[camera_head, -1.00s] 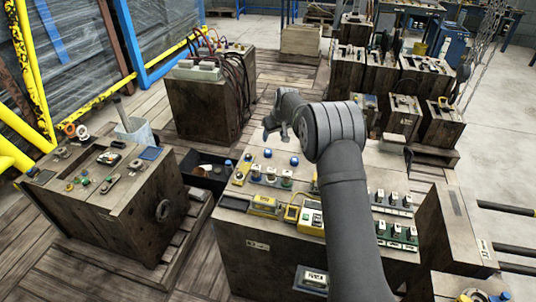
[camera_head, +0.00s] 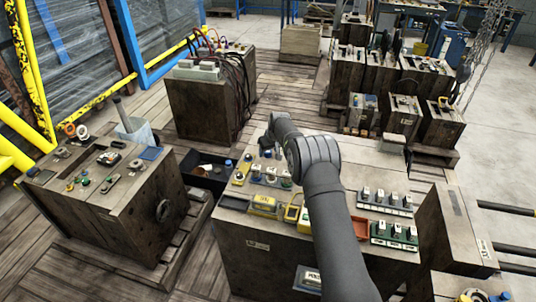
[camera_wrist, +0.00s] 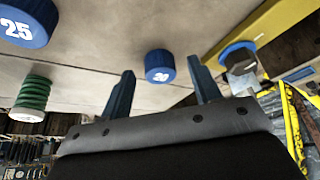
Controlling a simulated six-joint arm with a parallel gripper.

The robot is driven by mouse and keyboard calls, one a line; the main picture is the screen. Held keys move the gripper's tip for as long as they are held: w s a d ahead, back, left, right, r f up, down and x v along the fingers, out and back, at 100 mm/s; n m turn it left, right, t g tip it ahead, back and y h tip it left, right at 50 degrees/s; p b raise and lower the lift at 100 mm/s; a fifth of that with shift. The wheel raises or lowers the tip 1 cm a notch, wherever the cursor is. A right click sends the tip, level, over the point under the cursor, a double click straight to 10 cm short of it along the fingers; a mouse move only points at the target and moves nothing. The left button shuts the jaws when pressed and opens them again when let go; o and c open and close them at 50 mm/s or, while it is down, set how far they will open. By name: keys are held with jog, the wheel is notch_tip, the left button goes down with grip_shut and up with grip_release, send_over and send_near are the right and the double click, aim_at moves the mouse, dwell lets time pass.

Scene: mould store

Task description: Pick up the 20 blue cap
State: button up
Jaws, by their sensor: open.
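The 20 blue cap (camera_wrist: 159,72), a small round cap with a white number, stands on the pale worktop in the wrist view. My gripper (camera_wrist: 161,66) is open and empty, with one dark finger to either side of the cap in that view; I cannot tell whether it touches it. A larger-looking blue cap marked 25 (camera_wrist: 25,24) is at the upper left. In the head view my gripper (camera_head: 267,146) points down over the back left of the middle wooden block, and the caps there are too small to read.
A green spring (camera_wrist: 33,93) and a blue ring (camera_wrist: 238,50) by a yellow part flank the cap in the wrist view. In the head view, yellow devices (camera_head: 262,205), an orange-red tray (camera_head: 361,229) and a green rack of switches (camera_head: 394,236) crowd the block's front.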

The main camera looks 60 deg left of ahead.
jog(key=shift+a+f, duration=0.1)
jog(key=shift+f, duration=0.25)
jog(key=c, duration=1)
jog(key=shift+c, duration=0.2)
jog(key=shift+r, duration=0.15)
